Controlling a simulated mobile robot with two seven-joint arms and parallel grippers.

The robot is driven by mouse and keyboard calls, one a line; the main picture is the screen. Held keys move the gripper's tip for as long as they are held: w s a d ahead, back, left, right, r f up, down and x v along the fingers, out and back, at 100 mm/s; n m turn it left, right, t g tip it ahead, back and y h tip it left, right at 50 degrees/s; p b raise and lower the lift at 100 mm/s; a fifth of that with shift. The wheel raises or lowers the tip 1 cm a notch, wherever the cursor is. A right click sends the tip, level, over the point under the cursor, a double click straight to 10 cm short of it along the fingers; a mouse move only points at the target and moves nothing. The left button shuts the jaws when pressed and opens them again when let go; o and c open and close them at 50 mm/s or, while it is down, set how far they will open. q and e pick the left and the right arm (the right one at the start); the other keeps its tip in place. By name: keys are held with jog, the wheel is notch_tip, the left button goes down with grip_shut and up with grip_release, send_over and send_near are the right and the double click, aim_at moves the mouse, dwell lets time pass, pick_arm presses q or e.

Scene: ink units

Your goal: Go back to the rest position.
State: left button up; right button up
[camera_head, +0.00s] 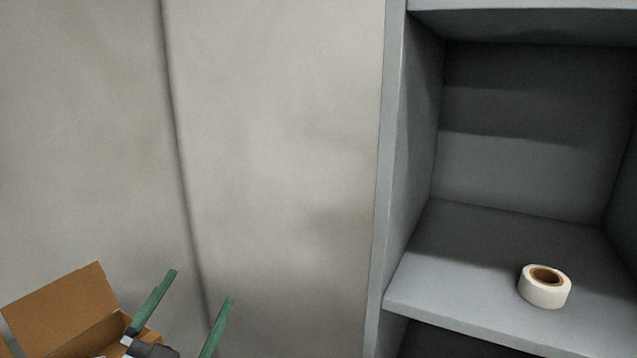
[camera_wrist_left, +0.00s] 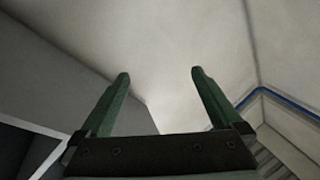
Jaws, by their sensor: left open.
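My left gripper (camera_head: 202,285) is at the bottom left of the head view, with its two green fingers spread apart and nothing between them. In the left wrist view the same gripper (camera_wrist_left: 159,74) shows both fingers apart and empty, pointing toward a pale surface. A cardboard box (camera_head: 58,312) with a raised flap is behind and to the left of the gripper in the head view. My right gripper shows in neither view.
A grey shelf unit (camera_head: 393,170) stands on the right. A white roll of tape (camera_head: 544,291) with a brown core lies on its shelf board. A plain beige wall (camera_head: 280,130) fills the left and middle, and the space in front of it above the gripper is clear.

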pick_arm(q)
jog(key=s+a+f+n+g+y, duration=0.1)
jog(key=a+f+n+g+y, duration=0.15)
jog(key=f, duration=0.35)
jog(key=s+a+f+n+g+y, duration=0.2)
jog(key=f+g, duration=0.1)
jog(key=f, duration=0.4)
jog(key=s+d+f+n+g, duration=0.1)
jog(key=s+f+n+g, duration=0.1)
jog(key=s+f+g, duration=1.4)
jog(key=d+f+t+h+b, duration=0.2)
jog(key=f+t, duration=0.8)
jog(key=f, duration=0.5)
jog(key=shift+d+f+h, duration=0.2)
jog(key=shift+d+h, duration=0.25)
jog(key=shift+d, duration=0.75)
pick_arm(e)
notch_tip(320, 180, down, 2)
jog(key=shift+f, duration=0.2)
pick_arm(q)
jog(key=shift+w, duration=0.1)
jog(key=shift+c, duration=0.3)
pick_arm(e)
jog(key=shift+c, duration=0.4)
